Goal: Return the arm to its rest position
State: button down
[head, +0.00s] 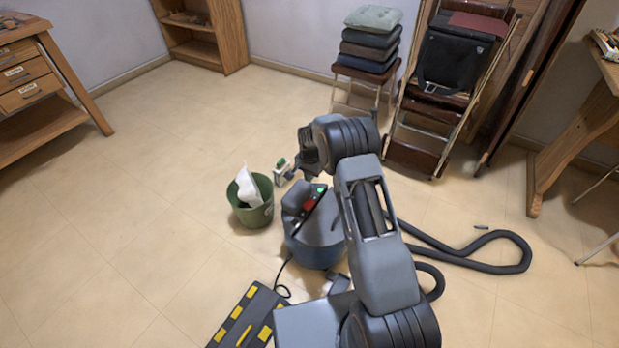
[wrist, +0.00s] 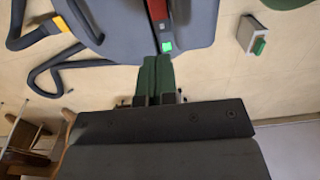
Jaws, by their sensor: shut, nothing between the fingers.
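My arm stretches up through the middle of the head view, bent at the elbow, with my gripper (head: 308,172) at its far end above the grey canister vacuum (head: 318,232). In the wrist view my gripper (wrist: 158,62) shows two green fingers closed together with nothing between them. Their tips appear right beside the green button (wrist: 166,47) on the vacuum's top, below a red strip (wrist: 157,10). I cannot tell whether they touch it.
A green bin (head: 252,214) with white paper and a small white box with a green part (head: 283,172) stand left of the vacuum. Its black hose (head: 480,262) loops right. A black and yellow mat (head: 243,318) lies in front. Open floor lies left.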

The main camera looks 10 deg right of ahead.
dwell(0.4)
jog(key=s+r+n+t+p, duration=0.1)
jog(key=s+r+p, duration=0.35)
jog(key=r, duration=0.75)
jog(key=s+r+n+p, duration=0.25)
jog(key=r+p, duration=0.35)
jog(key=r, duration=0.6)
jog(key=s+r+n+t+p, duration=0.1)
jog(key=s+r+p, duration=0.35)
jog(key=r, duration=0.75)
jog(key=s+r+n+t+p, duration=0.1)
jog(key=s+r+n+p, duration=0.3)
jog(key=s+r+p, duration=1)
jog(key=s+r, duration=0.5)
jog(key=shift+d+n+t, duration=0.15)
jog(key=shift+n+t, duration=0.15)
jog(key=shift+n, duration=0.05)
